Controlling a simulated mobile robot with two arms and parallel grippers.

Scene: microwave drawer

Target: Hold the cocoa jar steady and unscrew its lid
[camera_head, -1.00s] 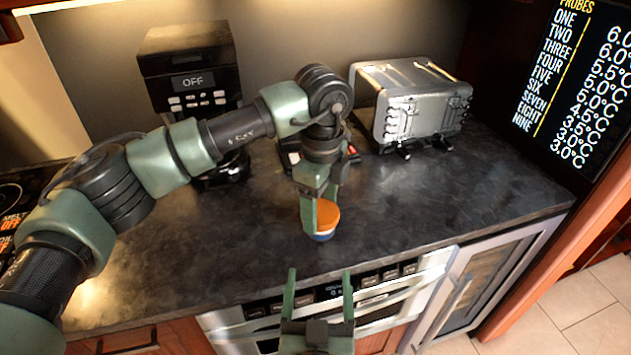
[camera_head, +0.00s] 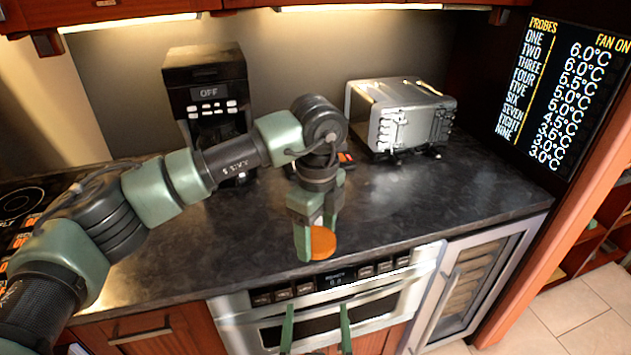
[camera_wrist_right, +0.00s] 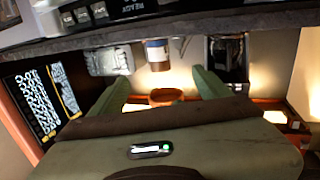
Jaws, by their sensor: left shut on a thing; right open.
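The cocoa jar's orange lid (camera_head: 322,243) shows as a round face toward the head camera, close to the counter's front edge. My left gripper (camera_head: 316,238) is shut on the jar from above, with its fingers around it. Most of the jar body is hidden there; a small pale patch shows between the fingers. In the right wrist view a white and blue jar body (camera_wrist_right: 157,51) shows beyond my fingers. A reddish-brown round thing (camera_wrist_right: 165,97) lies below it in that view; I cannot tell whether it is the lid. My right gripper (camera_head: 316,325) is open and empty, in front of the counter.
A black coffee machine (camera_head: 207,95) stands at the back left and a silver toaster (camera_head: 405,118) at the back right. A microwave drawer (camera_head: 375,300) sits under the counter edge, beyond my right gripper. The right part of the dark counter (camera_head: 450,190) is clear.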

